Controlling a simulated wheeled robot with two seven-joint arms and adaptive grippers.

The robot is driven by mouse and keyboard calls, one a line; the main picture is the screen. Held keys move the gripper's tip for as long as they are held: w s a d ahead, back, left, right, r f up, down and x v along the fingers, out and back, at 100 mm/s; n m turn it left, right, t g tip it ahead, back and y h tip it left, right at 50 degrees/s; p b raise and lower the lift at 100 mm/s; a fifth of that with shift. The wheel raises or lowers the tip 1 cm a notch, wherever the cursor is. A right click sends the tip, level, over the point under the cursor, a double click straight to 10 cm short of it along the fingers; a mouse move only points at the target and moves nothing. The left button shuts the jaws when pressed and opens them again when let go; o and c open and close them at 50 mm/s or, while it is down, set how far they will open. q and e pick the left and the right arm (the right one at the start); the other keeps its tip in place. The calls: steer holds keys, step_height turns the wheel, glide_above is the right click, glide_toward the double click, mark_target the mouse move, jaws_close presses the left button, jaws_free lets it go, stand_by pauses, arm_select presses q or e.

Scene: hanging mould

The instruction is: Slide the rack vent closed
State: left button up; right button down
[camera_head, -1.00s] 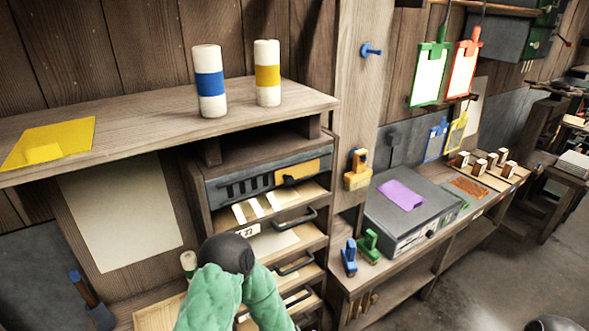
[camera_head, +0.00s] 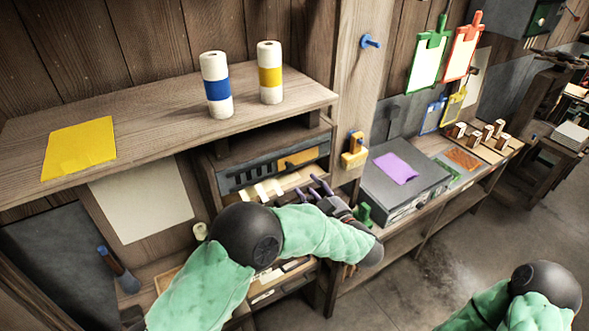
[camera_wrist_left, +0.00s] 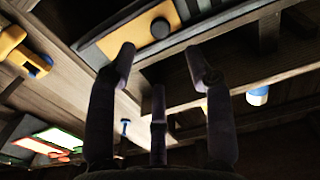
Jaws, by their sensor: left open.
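The rack vent is a grey panel (camera_head: 228,182) with dark slots, at the top of the rack under the shelf. Its yellow slider (camera_head: 303,157) covers the right part, and several slots show uncovered to its left. In the left wrist view the yellow slider (camera_wrist_left: 118,40) carries a round dark knob (camera_wrist_left: 160,27). My left gripper (camera_head: 316,188) is open and empty, below and in front of the slider's right part. In the left wrist view its spread fingers (camera_wrist_left: 160,58) point up toward the panel, apart from the knob. My right gripper is out of the picture.
Two paper rolls, blue-banded (camera_head: 217,86) and yellow-banded (camera_head: 270,73), stand on the shelf (camera_head: 150,115) above the vent. A yellow clamp-like tool (camera_head: 354,150) hangs on the post to the right. A grey box (camera_head: 400,190) sits on the bench beyond.

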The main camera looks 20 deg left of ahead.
mark_target(292, 169)
arm_select(q)
steer(key=p+x, duration=0.1)
steer(key=x, duration=0.8)
jaws_close()
